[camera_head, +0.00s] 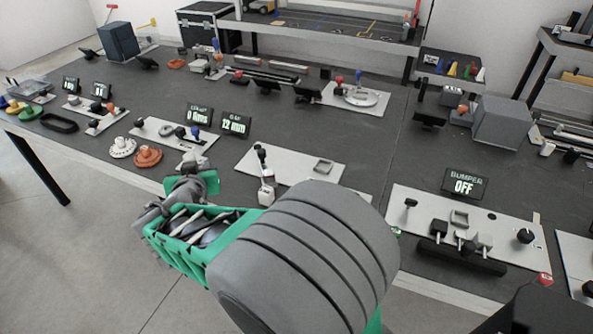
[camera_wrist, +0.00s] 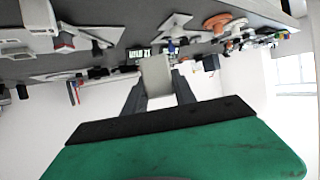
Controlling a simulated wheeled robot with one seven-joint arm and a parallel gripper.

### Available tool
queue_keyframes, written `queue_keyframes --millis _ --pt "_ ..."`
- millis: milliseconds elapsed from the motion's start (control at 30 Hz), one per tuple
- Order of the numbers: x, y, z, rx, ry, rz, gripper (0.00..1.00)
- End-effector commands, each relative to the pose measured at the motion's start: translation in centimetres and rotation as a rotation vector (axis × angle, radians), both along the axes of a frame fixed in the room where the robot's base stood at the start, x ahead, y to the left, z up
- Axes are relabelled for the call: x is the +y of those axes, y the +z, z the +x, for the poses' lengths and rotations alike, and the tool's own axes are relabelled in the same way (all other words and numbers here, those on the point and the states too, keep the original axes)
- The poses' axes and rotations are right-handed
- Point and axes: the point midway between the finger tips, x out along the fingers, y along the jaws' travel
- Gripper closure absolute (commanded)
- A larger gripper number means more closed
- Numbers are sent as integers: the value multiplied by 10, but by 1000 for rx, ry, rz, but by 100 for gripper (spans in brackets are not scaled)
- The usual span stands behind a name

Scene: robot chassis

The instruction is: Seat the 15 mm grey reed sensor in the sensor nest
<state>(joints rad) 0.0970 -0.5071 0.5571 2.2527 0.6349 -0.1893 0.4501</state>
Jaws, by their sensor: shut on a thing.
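My gripper (camera_head: 194,174) reaches out over the front edge of the bench in the head view. In the wrist view my gripper (camera_wrist: 158,84) is shut on a pale grey block, which I take as the reed sensor (camera_wrist: 156,70). A light grey part at the jaws in the head view looks like the same sensor (camera_head: 193,157). It is held close to the front of a pale plate (camera_head: 172,142) with a grey ring and a blue knob. I cannot tell the sensor nest for sure; that plate is partly hidden by my gripper.
Displays reading 0 and 12 mm (camera_head: 235,122) stand behind the plate. White and orange flanged parts (camera_head: 148,156) lie at left. The bumper plate (camera_head: 420,210) is far right.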

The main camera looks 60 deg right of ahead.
Motion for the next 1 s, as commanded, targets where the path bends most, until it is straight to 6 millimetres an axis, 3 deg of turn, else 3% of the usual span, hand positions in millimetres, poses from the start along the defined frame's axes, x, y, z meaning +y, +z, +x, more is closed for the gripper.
queue_keyframes --millis 33,200,333,500,667,1000 --pt "-34 -4 -21 -5 -81 1 100" --pt "-127 -2 -104 -5 -327 -1 100" --pt "-173 -1 -169 -4 -483 -5 100" --pt "-201 2 -225 -2 -604 -7 100" --pt "-216 -1 -237 4 -636 -7 100" --pt "-298 -50 -201 6 -634 -4 100"
